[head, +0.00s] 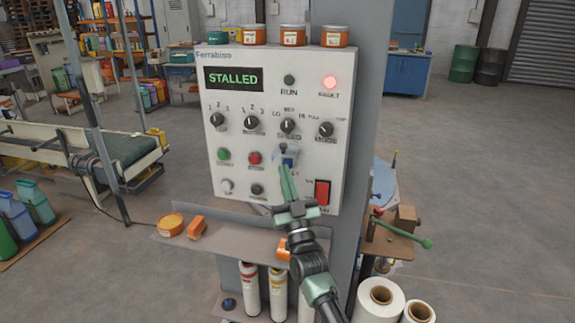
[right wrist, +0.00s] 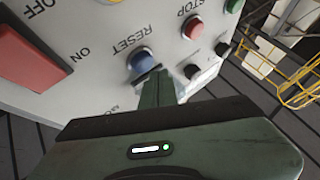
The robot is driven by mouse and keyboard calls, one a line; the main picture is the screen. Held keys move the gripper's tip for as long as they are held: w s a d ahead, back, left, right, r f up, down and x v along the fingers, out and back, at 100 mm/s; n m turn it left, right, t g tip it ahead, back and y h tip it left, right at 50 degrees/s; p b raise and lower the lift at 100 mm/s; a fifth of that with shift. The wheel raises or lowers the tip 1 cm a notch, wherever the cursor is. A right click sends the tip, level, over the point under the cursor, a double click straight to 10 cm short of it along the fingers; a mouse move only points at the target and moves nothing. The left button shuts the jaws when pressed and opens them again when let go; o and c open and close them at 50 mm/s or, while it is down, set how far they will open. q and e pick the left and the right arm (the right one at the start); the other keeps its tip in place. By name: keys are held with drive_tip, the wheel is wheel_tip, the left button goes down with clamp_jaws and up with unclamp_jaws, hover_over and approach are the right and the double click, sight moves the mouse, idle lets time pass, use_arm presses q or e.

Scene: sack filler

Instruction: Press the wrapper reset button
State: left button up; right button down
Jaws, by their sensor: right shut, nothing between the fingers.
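The control panel (head: 225,130) stands in front of me, its display (head: 234,78) reading STALLED and its red FAULT lamp (head: 330,82) lit. The blue reset button (head: 289,161) is low on the panel, under the speed knob. In the right wrist view the same blue button (right wrist: 139,62) sits beside the word RESET. My right gripper (head: 286,172) is shut and empty, fingertips at the button. In the right wrist view the fingertips (right wrist: 158,78) overlap the button's edge; I cannot tell whether they touch it. My left gripper is not in view.
A red rocker switch (head: 322,192) is right of my fingers. The red stop button (head: 254,158) and a green button (head: 223,154) are to the left. A shelf (head: 225,245) juts out below the panel. Orange tins (head: 292,35) stand on top.

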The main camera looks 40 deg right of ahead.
idle(0.8)
drive_tip(key=shift+w+d, duration=0.3)
drive_tip(key=shift+d, duration=0.05)
drive_tip(key=shift+w+d+b, duration=0.3)
drive_tip(key=shift+d+b, duration=0.05)
drive_tip(key=shift+b, duration=0.15)
idle(0.5)
drive_tip(key=shift+s+a, duration=0.1)
idle(0.3)
drive_tip(key=shift+s+a+p, duration=0.5)
drive_tip(key=shift+a, duration=0.1)
drive_tip(key=s+a+p, duration=0.2)
drive_tip(key=s+a, duration=0.1)
drive_tip(key=shift+s+a, duration=0.15)
drive_tip(key=shift+a, duration=0.25)
